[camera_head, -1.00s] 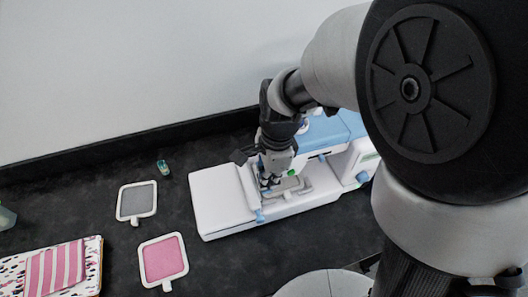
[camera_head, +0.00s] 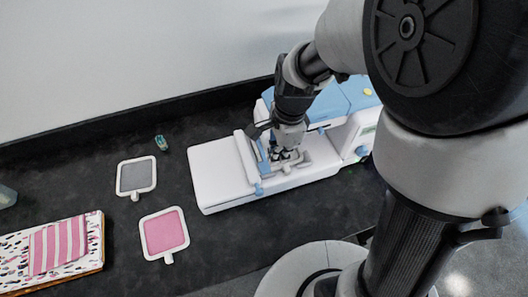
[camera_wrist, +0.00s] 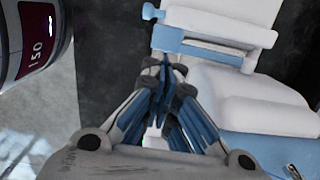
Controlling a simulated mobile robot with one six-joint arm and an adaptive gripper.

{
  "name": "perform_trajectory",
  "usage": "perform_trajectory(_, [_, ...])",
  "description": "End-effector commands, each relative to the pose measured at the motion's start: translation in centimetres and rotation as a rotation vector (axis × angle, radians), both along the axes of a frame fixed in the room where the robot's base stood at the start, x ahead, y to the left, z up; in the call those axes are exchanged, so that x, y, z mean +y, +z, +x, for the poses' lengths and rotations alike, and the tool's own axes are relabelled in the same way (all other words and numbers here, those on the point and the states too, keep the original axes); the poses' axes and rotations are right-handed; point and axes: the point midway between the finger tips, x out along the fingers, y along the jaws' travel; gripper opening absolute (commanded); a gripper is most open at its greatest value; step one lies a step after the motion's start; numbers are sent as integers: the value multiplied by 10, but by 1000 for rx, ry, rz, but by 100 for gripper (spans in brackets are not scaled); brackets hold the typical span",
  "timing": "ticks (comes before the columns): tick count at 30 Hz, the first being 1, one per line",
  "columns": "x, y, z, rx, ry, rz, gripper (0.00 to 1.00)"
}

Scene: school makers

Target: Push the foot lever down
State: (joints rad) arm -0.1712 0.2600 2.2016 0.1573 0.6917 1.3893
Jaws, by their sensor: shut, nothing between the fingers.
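A white and light-blue sewing machine (camera_head: 220,176) stands on the dark counter. My gripper (camera_head: 284,156) is over its bed, close to the needle area, pointing down. In the wrist view my gripper's fingertips (camera_wrist: 166,70) are together and hold nothing. Just beyond them is a white piece with a blue bar and a small blue knob (camera_wrist: 152,12). I cannot tell for sure which part is the foot lever, since my gripper and arm cover much of that area. I cannot tell whether the fingertips touch the machine.
Left of the machine lie a grey-filled hoop (camera_head: 136,177), a pink-filled hoop (camera_head: 165,232) and a small teal item (camera_head: 161,142). A patterned board with striped pink cloth (camera_head: 60,245) lies at the lower left. A wall (camera_head: 150,50) runs behind the counter.

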Motion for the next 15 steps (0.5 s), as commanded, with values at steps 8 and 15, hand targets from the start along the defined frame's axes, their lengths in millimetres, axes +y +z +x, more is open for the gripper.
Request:
perform_trajectory(8, [-2, 23, 2, -6, -1, 1, 0])
perform_trajectory(15, [-7, 76, 3, -7, -2, 1, 0])
